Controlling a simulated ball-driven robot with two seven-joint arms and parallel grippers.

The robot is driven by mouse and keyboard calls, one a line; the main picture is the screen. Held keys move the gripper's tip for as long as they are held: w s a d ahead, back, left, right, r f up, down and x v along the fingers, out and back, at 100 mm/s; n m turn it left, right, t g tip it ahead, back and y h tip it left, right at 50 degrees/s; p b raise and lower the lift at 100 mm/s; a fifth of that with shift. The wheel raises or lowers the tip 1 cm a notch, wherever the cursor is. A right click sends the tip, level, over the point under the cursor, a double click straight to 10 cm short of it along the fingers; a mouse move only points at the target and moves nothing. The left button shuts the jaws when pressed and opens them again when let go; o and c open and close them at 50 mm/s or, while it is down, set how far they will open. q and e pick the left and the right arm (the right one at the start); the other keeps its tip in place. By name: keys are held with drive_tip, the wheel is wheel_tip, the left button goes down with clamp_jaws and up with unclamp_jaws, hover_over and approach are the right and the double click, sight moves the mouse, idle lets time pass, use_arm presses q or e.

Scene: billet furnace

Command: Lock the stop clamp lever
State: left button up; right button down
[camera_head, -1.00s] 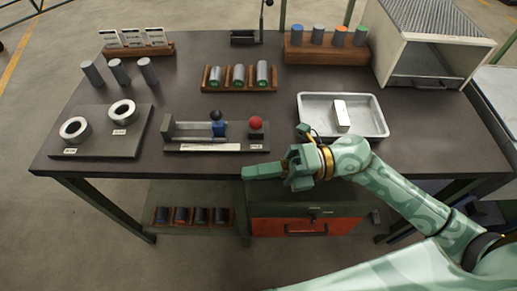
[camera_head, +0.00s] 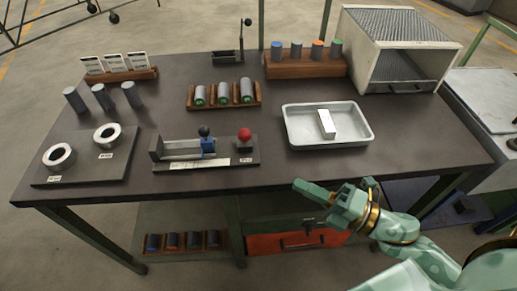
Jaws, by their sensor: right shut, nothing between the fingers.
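A grey slide fixture (camera_head: 172,161) stands near the table's front edge, left of the metal tray. It carries a blue block (camera_head: 208,147) with a black ball-topped lever (camera_head: 204,131), which stands roughly upright, and a red ball knob (camera_head: 244,135) at its right end. I cannot tell from the picture whether the clamp is locked. My right gripper (camera_head: 304,187) is shut and empty, in front of the table edge, right of and nearer than the fixture, touching nothing visible. My left gripper is out of view.
A metal tray (camera_head: 361,139) holding a pale block (camera_head: 326,124) lies right of the fixture. Behind the fixture is a wooden rack (camera_head: 194,108) of cylinders. A plate (camera_head: 107,173) with two rings lies left. A red drawer (camera_head: 264,246) is below the tabletop.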

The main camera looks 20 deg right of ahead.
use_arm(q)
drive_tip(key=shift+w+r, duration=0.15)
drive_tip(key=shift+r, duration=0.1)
use_arm(e)
drive_tip(key=shift+w+d+x, duration=0.3)
drive_tip(key=shift+d+x, duration=0.05)
drive_tip(key=shift+x, duration=1.75)
drive_tip(key=shift+w+d+x, duration=0.25)
drive_tip(key=shift+d+x, duration=0.1)
drive_tip(key=shift+x, duration=1.7)
drive_tip(key=shift+w+d+x, duration=0.3)
drive_tip(key=shift+d+x, duration=0.05)
drive_tip(key=shift+x, duration=1.75)
use_arm(q)
drive_tip(key=shift+p, duration=0.3)
use_arm(e)
drive_tip(key=shift+r, duration=0.25)
